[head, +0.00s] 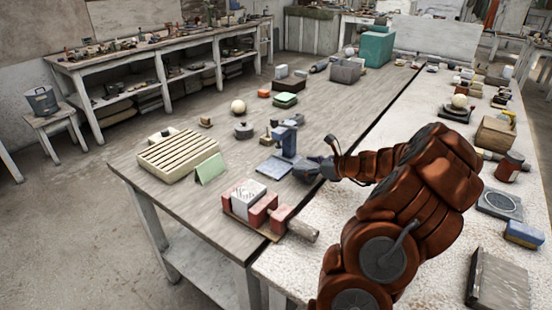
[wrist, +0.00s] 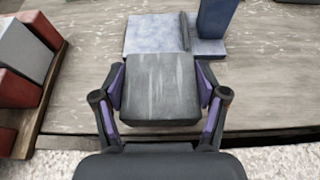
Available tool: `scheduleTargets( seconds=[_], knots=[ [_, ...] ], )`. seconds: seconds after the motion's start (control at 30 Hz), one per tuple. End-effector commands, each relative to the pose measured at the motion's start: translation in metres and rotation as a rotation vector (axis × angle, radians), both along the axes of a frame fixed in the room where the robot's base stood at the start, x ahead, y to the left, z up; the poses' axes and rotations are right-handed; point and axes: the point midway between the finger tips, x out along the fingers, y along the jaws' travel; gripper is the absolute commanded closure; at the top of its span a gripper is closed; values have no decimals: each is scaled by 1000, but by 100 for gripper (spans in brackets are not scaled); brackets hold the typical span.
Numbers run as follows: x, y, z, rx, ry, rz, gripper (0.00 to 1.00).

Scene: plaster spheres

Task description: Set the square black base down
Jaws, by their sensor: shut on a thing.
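The square black base (wrist: 160,82) is a dark grey, streaked block. In the wrist view it sits between the two fingers of my gripper (wrist: 160,98), which press on its left and right sides. In the head view my gripper (head: 312,169) is low over the front part of the wooden table, right of a blue-grey plate. The base is mostly hidden by the fingers there. I cannot tell whether its underside touches the table or hangs just above it.
The blue-grey plate (wrist: 153,36) with an upright blue post (head: 286,140) lies just beyond the base. A board with red and white blocks (head: 250,205) is to the left in the wrist view. A slatted cream rack (head: 178,154) and green card (head: 210,168) stand further left.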

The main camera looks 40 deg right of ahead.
Motion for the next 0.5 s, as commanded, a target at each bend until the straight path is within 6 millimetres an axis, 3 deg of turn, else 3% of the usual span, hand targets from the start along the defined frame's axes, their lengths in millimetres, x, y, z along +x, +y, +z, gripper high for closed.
scheduleTargets(
  seconds=[0.3,0.5],
  knots=[
    [62,18,3,-3,-1,2,94],
    [79,23,1,-1,-1,0,94]
  ],
)
